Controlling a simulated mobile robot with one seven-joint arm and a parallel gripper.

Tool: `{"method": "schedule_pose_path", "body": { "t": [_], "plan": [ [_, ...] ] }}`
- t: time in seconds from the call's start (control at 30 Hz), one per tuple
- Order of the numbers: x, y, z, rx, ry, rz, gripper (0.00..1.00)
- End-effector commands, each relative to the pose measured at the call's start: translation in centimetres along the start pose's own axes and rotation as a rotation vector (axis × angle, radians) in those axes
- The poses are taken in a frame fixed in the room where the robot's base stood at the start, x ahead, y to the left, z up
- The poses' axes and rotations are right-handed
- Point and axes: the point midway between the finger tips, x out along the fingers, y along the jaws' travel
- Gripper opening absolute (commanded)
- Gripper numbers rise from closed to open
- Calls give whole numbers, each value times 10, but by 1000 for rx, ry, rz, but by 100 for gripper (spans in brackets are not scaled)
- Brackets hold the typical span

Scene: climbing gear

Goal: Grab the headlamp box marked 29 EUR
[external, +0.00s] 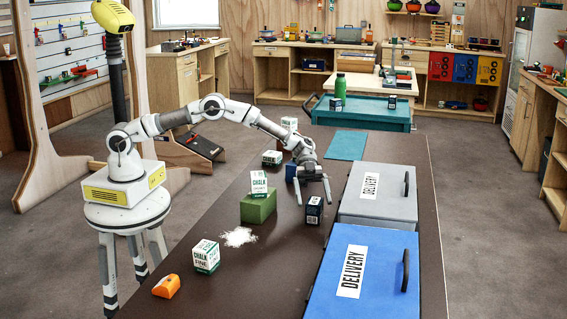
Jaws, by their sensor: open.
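A small dark navy box (314,212) with pale print stands on the brown table, left of the grey delivery box. It looks like a headlamp box, but its print is too small to read, so I cannot tell whether it says 29 EUR. My gripper (314,203) is open and points down. Its two fingers show to the left and right of the dark box's top. I cannot tell whether they touch it or stand behind it.
A chalk box (259,182) stands on a green block (258,208) to the left. Nearer are spilled white powder (238,237), another chalk box (206,257) and an orange object (166,286). Grey (385,209) and blue (345,299) delivery boxes line the right side.

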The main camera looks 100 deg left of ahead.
Motion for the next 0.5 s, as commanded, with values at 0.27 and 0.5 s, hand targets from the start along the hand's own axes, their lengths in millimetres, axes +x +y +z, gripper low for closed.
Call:
{"method": "schedule_pose_path", "body": {
  "t": [0.27,0.5],
  "plan": [
    [0,0,0,0,0,0,82],
    [0,0,0,-1,0,0,39]
  ]
}}
